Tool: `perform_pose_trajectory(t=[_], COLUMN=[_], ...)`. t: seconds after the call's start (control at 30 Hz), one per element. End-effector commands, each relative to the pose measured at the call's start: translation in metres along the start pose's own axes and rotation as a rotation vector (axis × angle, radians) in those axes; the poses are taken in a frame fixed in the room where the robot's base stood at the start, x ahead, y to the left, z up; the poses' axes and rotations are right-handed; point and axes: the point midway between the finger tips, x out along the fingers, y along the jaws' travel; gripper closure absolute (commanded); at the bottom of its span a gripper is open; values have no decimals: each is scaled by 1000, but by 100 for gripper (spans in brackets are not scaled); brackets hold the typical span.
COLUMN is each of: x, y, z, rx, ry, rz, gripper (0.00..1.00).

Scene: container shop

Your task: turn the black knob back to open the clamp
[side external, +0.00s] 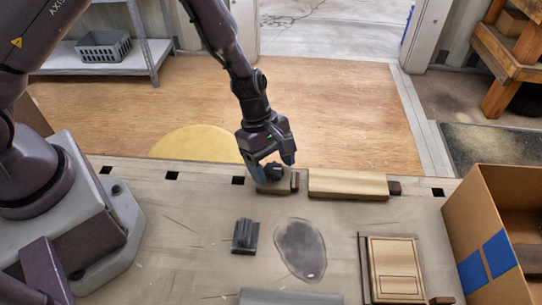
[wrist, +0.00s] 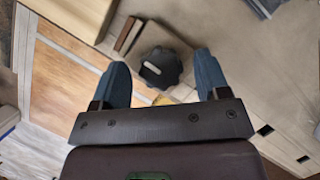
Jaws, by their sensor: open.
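The black knob (wrist: 160,68) is round with a lobed edge and a pale slot mark on top. In the wrist view it lies between and just beyond the two blue fingertips of my gripper (wrist: 162,80), with a gap visible on each side. In the side view my gripper (side external: 275,165) points down over the knob (side external: 273,170) at the back edge of the bench. The clamp (side external: 276,187) shows as a low block under the gripper, with a reddish-brown jaw piece at its right. My gripper is open. Its fingers partly hide the knob and clamp in the side view.
A long wooden block (side external: 347,184) lies right of the clamp on the bench (side external: 190,215). A small dark block (side external: 245,236) stands nearer the front. A wooden panel (side external: 395,270) and a cardboard box (side external: 480,225) are at the right.

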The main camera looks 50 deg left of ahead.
Motion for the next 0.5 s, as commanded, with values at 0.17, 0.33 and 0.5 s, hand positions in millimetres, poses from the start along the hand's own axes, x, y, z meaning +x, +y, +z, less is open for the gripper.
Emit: perform_pose_trajectory(t=[0.17, 0.33, 0.5], x=[-18, -54, -91], y=[1, 1, 1], z=[0, 0, 0], rx=[1, 3, 1], ry=[1, 1, 1], rz=[3, 6, 6], gripper=[31, 31, 31])
